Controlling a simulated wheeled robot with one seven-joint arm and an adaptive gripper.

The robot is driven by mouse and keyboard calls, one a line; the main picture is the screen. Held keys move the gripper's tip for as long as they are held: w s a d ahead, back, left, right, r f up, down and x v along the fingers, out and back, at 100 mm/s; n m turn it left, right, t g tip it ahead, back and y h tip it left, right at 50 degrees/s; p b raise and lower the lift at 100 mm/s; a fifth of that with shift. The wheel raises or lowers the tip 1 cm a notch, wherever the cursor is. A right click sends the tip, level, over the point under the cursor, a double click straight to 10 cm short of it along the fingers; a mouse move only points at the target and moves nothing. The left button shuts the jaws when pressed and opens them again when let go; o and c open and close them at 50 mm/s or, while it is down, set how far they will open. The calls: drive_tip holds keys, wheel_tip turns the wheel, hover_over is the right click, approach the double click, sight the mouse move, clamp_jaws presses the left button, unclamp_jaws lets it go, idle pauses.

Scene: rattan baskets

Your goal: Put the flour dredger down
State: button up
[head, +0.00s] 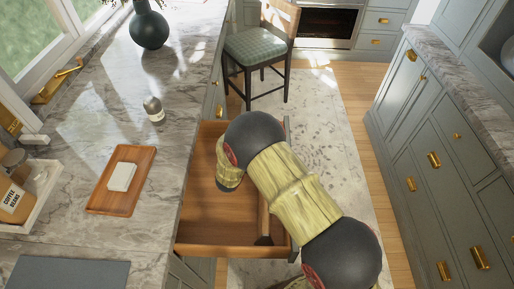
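A small shaker-like container (153,108), with a grey rounded top and a pale lower part, stands upright on the marble counter (178,130). It may be the flour dredger; I cannot be sure at this size. My arm reaches from the lower right over an open wooden drawer, and its last visible link bends down at the drawer's left side, to the right of the container and apart from it. My gripper's fingers are hidden below this link. I cannot see whether they are open or hold anything.
The drawer (215,235) juts out from the counter. A wooden tray (104,205) with a white block (121,177), a dark vase (149,30) and a jar tray (45,195) stand on the counter. A stool (260,47) is beyond. Bare marble surrounds the container.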

drive_tip(key=o, duration=0.8)
drive_tip(key=shift+f, duration=0.15)
drive_tip(key=o, duration=0.5)
